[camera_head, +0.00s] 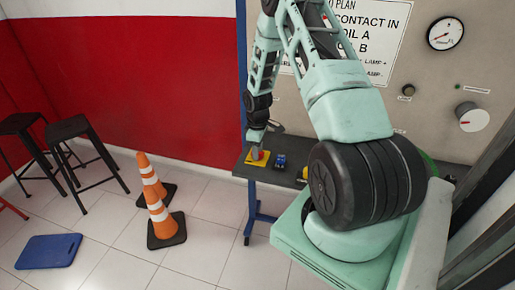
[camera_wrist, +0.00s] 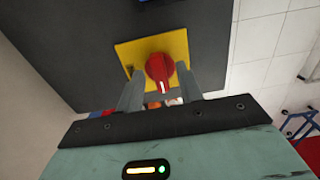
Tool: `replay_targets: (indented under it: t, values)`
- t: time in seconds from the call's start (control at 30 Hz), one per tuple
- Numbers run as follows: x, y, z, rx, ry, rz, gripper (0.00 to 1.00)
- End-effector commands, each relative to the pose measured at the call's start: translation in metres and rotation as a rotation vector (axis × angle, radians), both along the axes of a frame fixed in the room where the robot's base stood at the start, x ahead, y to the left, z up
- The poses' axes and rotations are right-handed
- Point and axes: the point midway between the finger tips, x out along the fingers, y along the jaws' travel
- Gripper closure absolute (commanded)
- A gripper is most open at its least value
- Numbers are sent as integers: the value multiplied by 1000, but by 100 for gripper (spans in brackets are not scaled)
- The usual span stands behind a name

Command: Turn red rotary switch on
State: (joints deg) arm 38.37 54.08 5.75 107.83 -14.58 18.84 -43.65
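The red rotary switch (camera_wrist: 159,68) sits on a yellow plate (camera_wrist: 133,52) in the wrist view. Its white mark points toward my gripper, down in the picture. My gripper (camera_wrist: 160,82) has its two grey fingers apart, one on each side of the red knob. The fingers look close to the knob's sides; I cannot tell whether they touch it. In the head view the yellow plate (camera_head: 251,160) lies at the left end of the grey shelf, and my gripper (camera_head: 257,148) points down over the red switch (camera_head: 260,155), hiding most of it.
A blue switch (camera_head: 281,160) stands right of the yellow plate on the grey shelf (camera_head: 268,174). Orange cones (camera_head: 161,215) and black stools (camera_head: 76,131) stand on the floor at left.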

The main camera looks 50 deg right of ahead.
Motion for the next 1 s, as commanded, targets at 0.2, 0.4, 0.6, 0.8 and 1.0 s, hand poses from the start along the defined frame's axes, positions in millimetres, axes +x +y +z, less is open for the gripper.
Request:
replay_targets:
  t: [0.2,0.4,0.6,0.8,1.0]
  values:
    - [0,0,0,-1,0,0,64]
    - [0,0,0,-1,0,0,100]
    - [0,0,0,-1,-1,-6,100]
    - [1,0,-1,-1,-1,-59,100]
    - [1,0,-1,-2,-3,-184,100]
